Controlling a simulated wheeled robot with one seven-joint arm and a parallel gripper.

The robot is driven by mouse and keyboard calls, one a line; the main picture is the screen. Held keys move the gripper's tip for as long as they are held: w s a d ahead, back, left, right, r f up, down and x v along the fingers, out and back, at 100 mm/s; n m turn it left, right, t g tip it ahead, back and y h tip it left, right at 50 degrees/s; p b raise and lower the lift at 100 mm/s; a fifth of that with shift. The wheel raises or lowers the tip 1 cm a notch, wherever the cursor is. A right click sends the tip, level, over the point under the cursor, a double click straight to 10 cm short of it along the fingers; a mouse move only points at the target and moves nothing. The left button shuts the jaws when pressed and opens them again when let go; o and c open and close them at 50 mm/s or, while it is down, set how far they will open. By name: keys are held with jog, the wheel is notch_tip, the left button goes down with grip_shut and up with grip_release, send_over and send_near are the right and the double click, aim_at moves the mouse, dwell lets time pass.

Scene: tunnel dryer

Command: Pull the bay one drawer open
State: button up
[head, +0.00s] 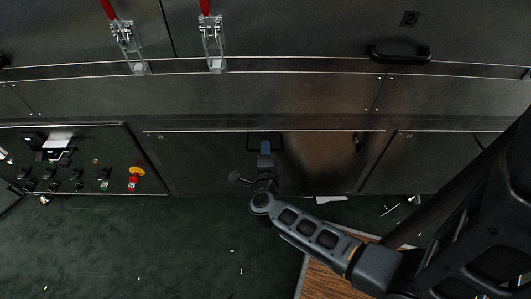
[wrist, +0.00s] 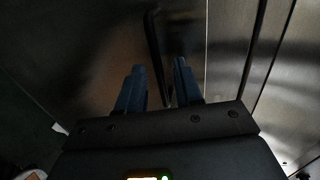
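The drawer front (head: 205,165) is a wide dark metal panel in the lower row in the head view, and it looks shut. A small mark at its upper left is too small to read. Its black bar handle (head: 249,143) sits near the top edge. My gripper (head: 265,150) is at this handle, with its blue fingers pointing at the panel. In the wrist view the handle (wrist: 154,45) runs between the two separated fingers of my gripper (wrist: 159,67). The fingers look open around the bar, with gaps beside it. The handle's lower part is partly hidden.
A control panel (head: 75,165) with a red and yellow emergency stop (head: 135,178) is at the left. Above are two red-handled latches (head: 127,40) and an upper handle (head: 398,58) under a "2" label. Green floor (head: 150,245) with white scraps lies in front. A wood-brown surface (head: 325,282) is below my arm.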

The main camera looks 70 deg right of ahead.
grip_shut()
dwell(1.3)
